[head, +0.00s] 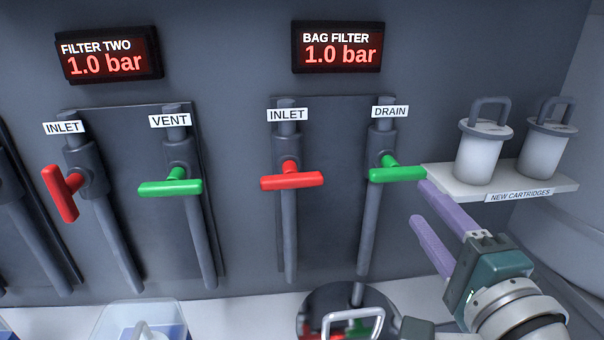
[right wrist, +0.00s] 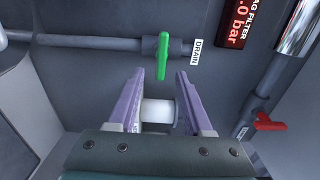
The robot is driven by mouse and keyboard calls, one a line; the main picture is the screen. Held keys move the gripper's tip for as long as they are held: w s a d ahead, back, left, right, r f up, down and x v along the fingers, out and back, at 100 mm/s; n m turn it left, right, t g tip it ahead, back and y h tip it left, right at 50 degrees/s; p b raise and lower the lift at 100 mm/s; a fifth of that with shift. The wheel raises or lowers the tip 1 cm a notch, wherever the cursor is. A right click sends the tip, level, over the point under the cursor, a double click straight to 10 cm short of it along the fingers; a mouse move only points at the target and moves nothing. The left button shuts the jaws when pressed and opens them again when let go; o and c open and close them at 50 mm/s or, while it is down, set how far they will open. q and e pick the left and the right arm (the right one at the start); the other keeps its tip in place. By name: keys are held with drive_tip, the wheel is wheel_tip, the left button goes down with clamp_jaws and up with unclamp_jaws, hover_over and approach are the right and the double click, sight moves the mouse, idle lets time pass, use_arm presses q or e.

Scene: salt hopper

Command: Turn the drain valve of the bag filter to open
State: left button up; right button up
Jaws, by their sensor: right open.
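The drain valve of the bag filter has a green T-handle (head: 397,174) under the DRAIN label (head: 390,112). The handle lies crosswise to its vertical pipe (head: 370,230). My right gripper (head: 423,205) is open, just right of and below the handle, with its purple fingers pointing toward the panel. In the right wrist view the green handle (right wrist: 163,57) is ahead of the open fingertips (right wrist: 160,76), roughly in line with the gap and not between them. A pale cylinder (right wrist: 157,111) shows between the fingers; I cannot tell what it is. My left gripper is not in view.
The red bag filter inlet handle (head: 291,181) is left of the drain, also crosswise. The bag filter display (head: 338,47) reads 1.0 bar. A shelf (head: 470,190) with two white cartridges (head: 478,158) stands close right of the drain handle. Filter Two's valves (head: 171,187) are further left.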

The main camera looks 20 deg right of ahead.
sight(401, 178)
drive_tip(key=x, duration=0.9)
drive_tip(key=shift+w+r, duration=0.15)
drive_tip(key=shift+w, duration=0.1)
clamp_jaws()
